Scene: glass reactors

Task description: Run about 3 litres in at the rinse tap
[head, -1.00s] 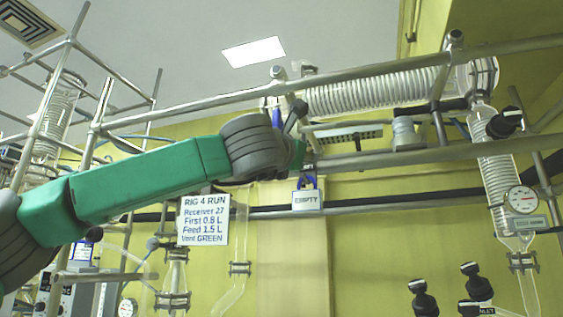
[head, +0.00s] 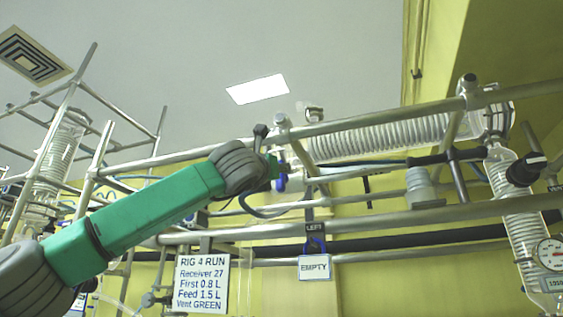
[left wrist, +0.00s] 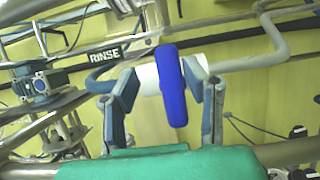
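The RINSE label (left wrist: 119,51) is on a dark plate left of a blue lever handle (left wrist: 172,88) in the left wrist view. A white cylindrical body (left wrist: 148,79) sits behind the handle. The handle stands nearly upright between the fingers of my left gripper (left wrist: 165,92). The fingers are apart, with a visible gap on the handle's left; the right finger looks close to it, and contact cannot be told. In the head view my left gripper (head: 274,172) reaches up to the blue handle (head: 283,175), which is partly hidden. My right gripper is not in view.
Metal rails (head: 390,215) cross around the left gripper. A glass coil condenser (head: 380,138) lies above right. A RIG 4 RUN sign (head: 201,284) and an EMPTY tag (head: 315,267) hang below. A blue-grey valve (left wrist: 42,84) stands left in the wrist view.

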